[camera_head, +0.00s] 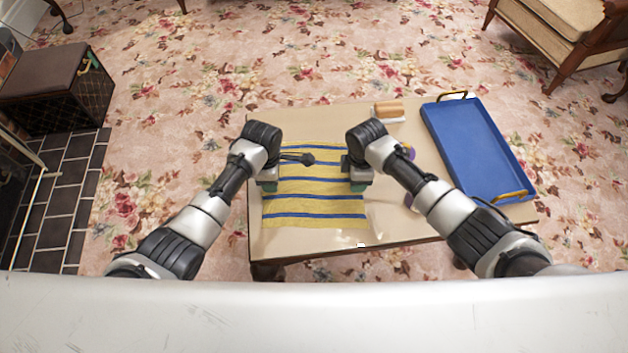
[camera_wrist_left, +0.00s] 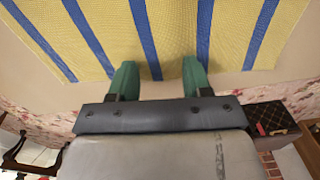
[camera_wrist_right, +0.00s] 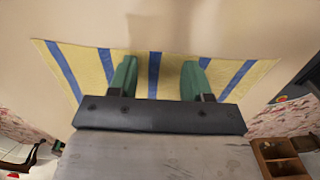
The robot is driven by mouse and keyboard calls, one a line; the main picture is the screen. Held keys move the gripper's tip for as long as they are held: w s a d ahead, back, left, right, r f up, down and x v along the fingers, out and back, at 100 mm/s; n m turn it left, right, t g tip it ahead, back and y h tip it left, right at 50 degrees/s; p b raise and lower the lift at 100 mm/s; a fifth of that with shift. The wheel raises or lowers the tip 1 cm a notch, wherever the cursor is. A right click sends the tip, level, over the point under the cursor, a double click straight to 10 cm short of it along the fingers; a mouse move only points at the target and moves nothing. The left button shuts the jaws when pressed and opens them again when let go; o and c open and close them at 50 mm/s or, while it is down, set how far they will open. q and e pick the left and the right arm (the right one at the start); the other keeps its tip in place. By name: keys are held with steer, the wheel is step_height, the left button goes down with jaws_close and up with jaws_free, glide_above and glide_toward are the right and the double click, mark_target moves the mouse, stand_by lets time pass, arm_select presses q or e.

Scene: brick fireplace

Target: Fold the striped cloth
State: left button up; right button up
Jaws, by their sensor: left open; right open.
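The striped cloth (camera_head: 314,208), yellow with blue stripes, lies flat on the low table, its stripes running left to right in the head view. My left gripper (camera_head: 268,186) is at the cloth's left edge. In the left wrist view its green fingers (camera_wrist_left: 160,75) are apart with nothing between them, and the cloth (camera_wrist_left: 180,30) spreads beyond them. My right gripper (camera_head: 359,186) is at the cloth's right edge. In the right wrist view its fingers (camera_wrist_right: 160,75) are apart over the cloth (camera_wrist_right: 83,72). I cannot tell whether either gripper touches the cloth.
A blue tray (camera_head: 470,145) with gold handles lies at the table's right. A tan and white block (camera_head: 389,111) sits at the back edge. Purple items (camera_head: 410,152) are partly hidden by my right arm. Bare table (camera_head: 400,228) shows right of the cloth.

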arm_select(q)
steer(key=shift+f, duration=0.15)
arm_select(e)
steer(key=shift+f, duration=0.15)
arm_select(q)
steer(key=shift+c, duration=0.2)
arm_select(e)
steer(key=shift+c, duration=0.2)
arm_select(q)
jaws_close()
arm_select(e)
jaws_close()
